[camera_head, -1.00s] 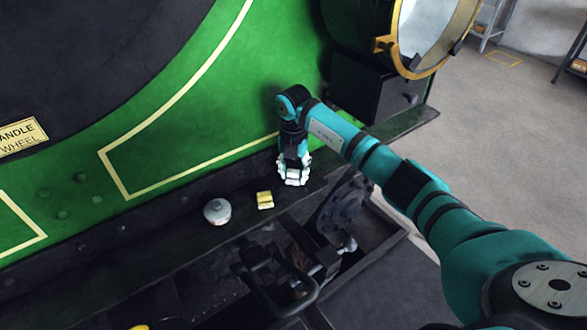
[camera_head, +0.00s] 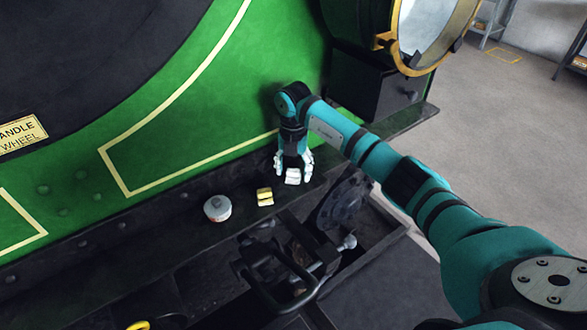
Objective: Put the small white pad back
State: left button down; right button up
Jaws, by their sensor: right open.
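Whether the pad fully rests on the ledge is hard to tell. My left gripper is not in view.
A yellow block (camera_head: 265,197) and a round white-grey tin (camera_head: 217,208) stand on the ledge to the left of the pad. Below the ledge is an open recess with a black handle (camera_head: 280,270) and metal parts. A black box (camera_head: 378,90) stands behind on the right.

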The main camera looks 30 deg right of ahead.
aim_at(294, 170)
notch_tip(294, 170, up, 12)
jog(key=b, duration=0.1)
jog(key=shift+f+b, duration=0.25)
jog(key=shift+b, duration=0.15)
dwell(0.3)
